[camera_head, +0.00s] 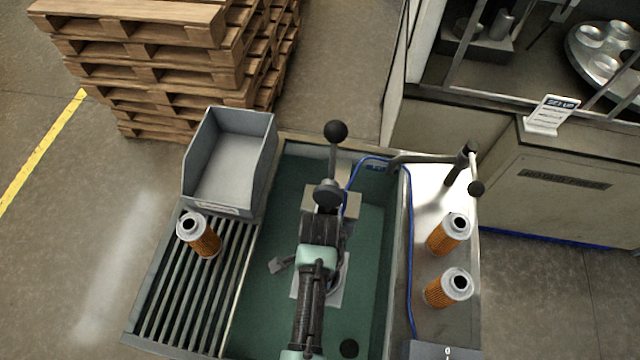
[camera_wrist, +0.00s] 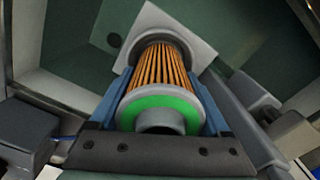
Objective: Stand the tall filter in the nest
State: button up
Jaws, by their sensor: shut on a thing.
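A filter with orange pleats (camera_wrist: 162,66) and a green ring on its near end cap fills the middle of the wrist view. My gripper (camera_wrist: 165,92) is shut on it, with a blue finger along each side. The filter's far end points at a pale square plate (camera_wrist: 203,46), which appears to be the nest. I cannot tell whether that end is seated in it or just above it. In the head view the plate (camera_head: 335,294) shows beside my arm, which hides the held filter.
One orange filter (camera_head: 203,240) is on the slatted rack (camera_head: 172,290) at left. Two more filters (camera_head: 445,237) (camera_head: 445,291) are on the right-hand shelf (camera_head: 428,190). A grey bin (camera_head: 187,160) is behind the rack.

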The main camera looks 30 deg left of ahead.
jog(key=shift+f, duration=0.35)
jog(key=o, duration=1.3)
jog(key=shift+r, duration=0.15)
notch_tip(320, 180, up, 12)
jog(key=shift+r, duration=0.2)
